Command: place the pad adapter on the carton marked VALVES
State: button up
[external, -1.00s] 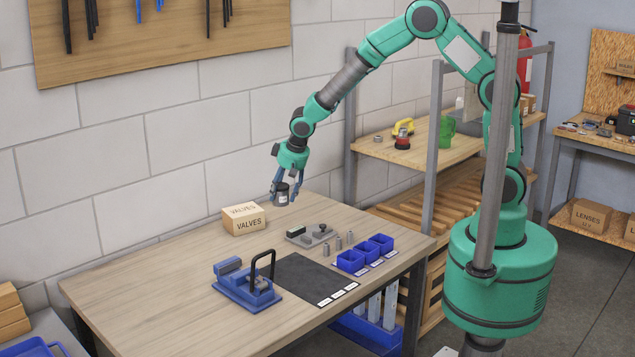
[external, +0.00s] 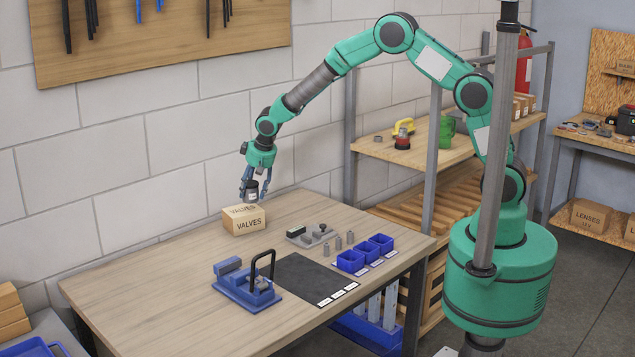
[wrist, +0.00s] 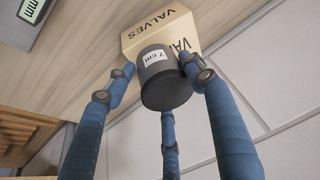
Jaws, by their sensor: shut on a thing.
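The carton marked VALVES (external: 244,220) is a tan box near the back of the workbench. The adapter is over the carton's back right part in the external view. I cannot tell whether its underside touches the carton. The carton also shows behind the adapter in the wrist view (wrist: 150,32).
On the workbench (external: 190,265) are a blue clamp fixture (external: 245,285), a dark mat (external: 305,275), a grey plate with parts (external: 313,235), small grey cylinders and blue bins (external: 365,255). The wall stands close behind the carton. The bench's left part is clear.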

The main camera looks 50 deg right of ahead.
aim_at(251, 184)
jog(key=shift+w+a+f, duration=0.1)
jog(key=shift+w+a, duration=0.2)
jog(key=shift+w, duration=0.6)
jog(key=shift+w+a, duration=0.3)
jog(key=shift+w, duration=0.6)
jog(key=shift+f, duration=1.75)
jog(key=o, duration=1.7)
jog(key=shift+f, duration=0.2)
jog(key=shift+r, duration=0.1)
jog(key=v, duration=1.2)
jog(key=shift+s, duration=0.1)
